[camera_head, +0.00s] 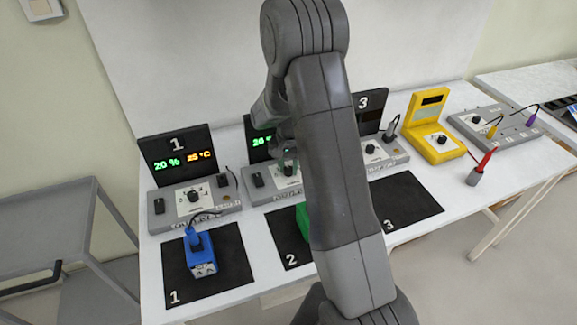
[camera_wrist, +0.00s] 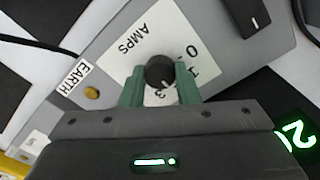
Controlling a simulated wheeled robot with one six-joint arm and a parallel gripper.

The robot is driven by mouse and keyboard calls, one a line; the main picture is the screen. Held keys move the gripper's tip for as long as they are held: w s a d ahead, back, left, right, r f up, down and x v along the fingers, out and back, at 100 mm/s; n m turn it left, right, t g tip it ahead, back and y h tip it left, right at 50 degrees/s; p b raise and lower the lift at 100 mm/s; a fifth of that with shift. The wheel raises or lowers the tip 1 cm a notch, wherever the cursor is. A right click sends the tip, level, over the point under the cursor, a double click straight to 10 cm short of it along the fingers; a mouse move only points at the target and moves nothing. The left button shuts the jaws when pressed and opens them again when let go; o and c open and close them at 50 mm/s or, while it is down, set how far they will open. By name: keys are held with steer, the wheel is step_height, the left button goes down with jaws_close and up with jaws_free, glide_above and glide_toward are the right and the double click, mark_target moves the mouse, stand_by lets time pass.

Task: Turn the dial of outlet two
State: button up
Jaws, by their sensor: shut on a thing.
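The dial of outlet two (camera_wrist: 160,73) is a round black knob on a white scale plate marked AMPS (camera_wrist: 140,40). My gripper (camera_wrist: 160,88) has its two green fingers on either side of the knob, shut on it. In the head view my gripper (camera_head: 287,160) is over the outlet two unit (camera_head: 262,184), and my arm hides the knob and much of the unit. The outlet two display (camera_head: 258,143) shows green digits, partly hidden. In the wrist view a black rocker switch (camera_wrist: 247,15) and a brass EARTH terminal (camera_wrist: 91,92) are on the same unit.
Outlet one (camera_head: 190,203), with its lit display, stands at left; a blue box (camera_head: 200,255) is on mat 1. A green box (camera_head: 302,221) is on mat 2, mostly behind my arm. Outlet three (camera_head: 385,155) and a yellow meter (camera_head: 435,128) stand at right. Mat 3 (camera_head: 408,201) looks clear.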

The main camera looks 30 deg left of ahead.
mark_target(289, 168)
steer(key=shift+n+b, duration=0.3)
steer(key=shift+n, duration=0.1)
steer(key=n+b, duration=0.1)
steer(key=n, duration=0.1)
steer(key=shift+f+n+b, duration=0.1)
steer(key=shift+n+b, duration=0.2)
steer(key=shift+b, duration=0.05)
steer(key=shift+n+b, duration=0.95)
steer(key=shift+n, duration=1.25)
steer(key=o, duration=1)
steer(key=shift+c, duration=0.2)
step_height(289, 168, up, 14)
steer(key=b, duration=0.1)
